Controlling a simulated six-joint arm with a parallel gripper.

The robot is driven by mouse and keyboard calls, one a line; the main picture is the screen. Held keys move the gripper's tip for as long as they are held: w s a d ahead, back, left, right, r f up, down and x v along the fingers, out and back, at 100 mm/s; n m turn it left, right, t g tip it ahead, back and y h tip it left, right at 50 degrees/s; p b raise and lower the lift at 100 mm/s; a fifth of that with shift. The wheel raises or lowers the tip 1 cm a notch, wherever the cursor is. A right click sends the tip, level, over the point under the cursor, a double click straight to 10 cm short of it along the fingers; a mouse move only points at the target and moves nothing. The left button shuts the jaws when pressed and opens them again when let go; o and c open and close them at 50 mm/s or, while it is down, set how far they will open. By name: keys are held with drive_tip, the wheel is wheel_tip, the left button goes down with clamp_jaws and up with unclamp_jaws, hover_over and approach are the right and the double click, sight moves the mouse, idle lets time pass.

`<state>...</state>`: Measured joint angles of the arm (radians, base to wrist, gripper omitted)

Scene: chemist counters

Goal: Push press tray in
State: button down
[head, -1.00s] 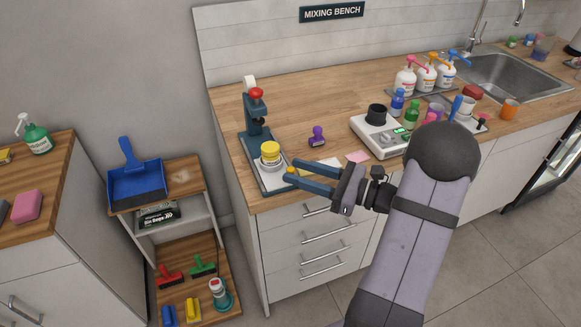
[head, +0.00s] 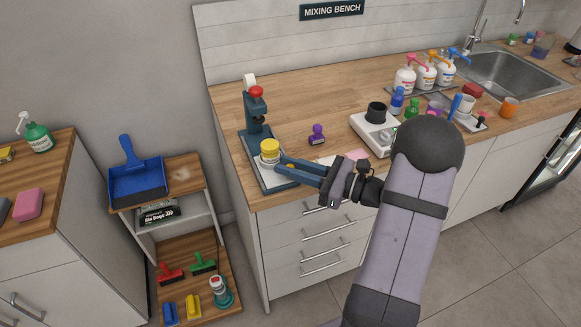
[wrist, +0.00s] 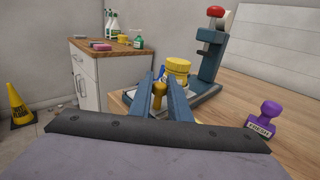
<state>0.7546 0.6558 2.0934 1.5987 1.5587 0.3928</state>
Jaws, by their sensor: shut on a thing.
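The dark teal press (head: 256,115) with a red knob stands at the left end of the bench. Its pale press tray (head: 267,180) extends toward the front edge, with a yellow-lidded jar (head: 270,152) upright on it. My gripper (head: 282,167) is at the tray's front end, its blue fingers close together. In the wrist view, my gripper (wrist: 160,83) has a yellow knob (wrist: 160,90) between its fingers, just in front of the jar (wrist: 177,70). In the head view the fingers hide this knob. The press (wrist: 210,50) rises behind.
A purple stamp (head: 317,135) stands right of the press, near a pale paper note. A white scale (head: 375,132) with a black cup is farther right. The bench's front edge is close below the tray. A low shelf with a blue dustpan (head: 136,182) stands to the left.

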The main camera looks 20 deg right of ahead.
sight(277, 142)
drive_tip(key=w, duration=0.9)
drive_tip(key=shift+w+b, duration=0.2)
drive_tip(key=shift+b, duration=0.15)
drive_tip(key=shift+w, duration=0.3)
drive_tip(key=shift+r, duration=0.15)
drive_tip(key=c, duration=1.7)
unclamp_jaws()
drive_tip(key=shift+w, duration=0.1)
drive_tip(key=shift+o, duration=0.2)
drive_tip(key=shift+w, duration=0.1)
drive_tip(key=shift+s, duration=0.2)
drive_tip(key=shift+b+v, duration=0.85)
drive_tip(key=shift+v, duration=2.8)
